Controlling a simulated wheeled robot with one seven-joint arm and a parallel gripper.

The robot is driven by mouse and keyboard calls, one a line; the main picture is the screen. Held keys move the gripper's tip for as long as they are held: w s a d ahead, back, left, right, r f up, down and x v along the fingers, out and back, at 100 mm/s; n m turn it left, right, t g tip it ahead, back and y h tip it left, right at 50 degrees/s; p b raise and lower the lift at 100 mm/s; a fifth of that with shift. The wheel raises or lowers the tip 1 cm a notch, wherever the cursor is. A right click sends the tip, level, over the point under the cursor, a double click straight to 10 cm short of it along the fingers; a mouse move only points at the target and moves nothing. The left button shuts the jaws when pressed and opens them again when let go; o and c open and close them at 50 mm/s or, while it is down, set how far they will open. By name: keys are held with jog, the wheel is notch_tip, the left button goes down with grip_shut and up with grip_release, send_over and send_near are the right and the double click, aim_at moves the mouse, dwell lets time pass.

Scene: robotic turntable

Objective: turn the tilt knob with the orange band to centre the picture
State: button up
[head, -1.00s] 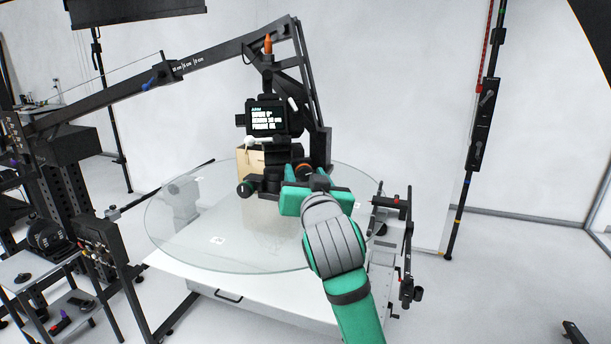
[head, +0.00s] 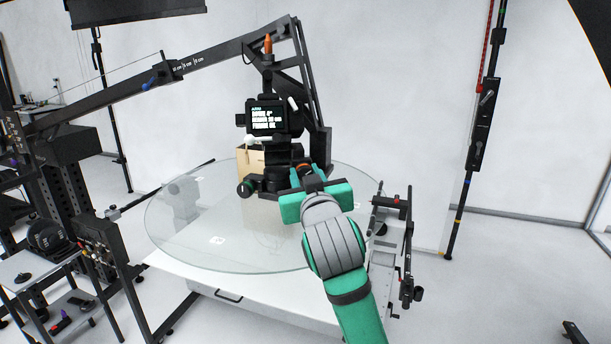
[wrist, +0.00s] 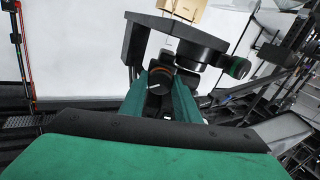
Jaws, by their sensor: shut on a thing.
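The tilt knob with the orange band (head: 304,167) is on the camera head that hangs over the glass turntable. It also shows in the wrist view (wrist: 157,80), dark with a white mark, with orange at its edge. My green gripper (head: 312,176) is shut on this knob. In the wrist view one green finger (wrist: 138,97) is on each side of it.
Another knob with a green band (head: 245,188) sits left on the camera head. A tan box (head: 246,158) stands behind it on the glass turntable (head: 190,245). A black boom (head: 130,88) runs overhead from the left. A black bracket with handles (head: 407,245) stands right.

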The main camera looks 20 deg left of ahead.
jog(key=n, duration=0.5)
jog(key=shift+n, duration=0.3)
jog(key=n, duration=0.4)
jog(key=shift+n, duration=0.3)
jog(key=shift+a, duration=0.1)
jog(key=o, duration=1.1)
jog(key=shift+c, duration=0.2)
jog(key=shift+s, duration=0.1)
jog(key=v, duration=1)
jog(key=shift+s+d, duration=0.25)
jog(key=shift+s, duration=0.05)
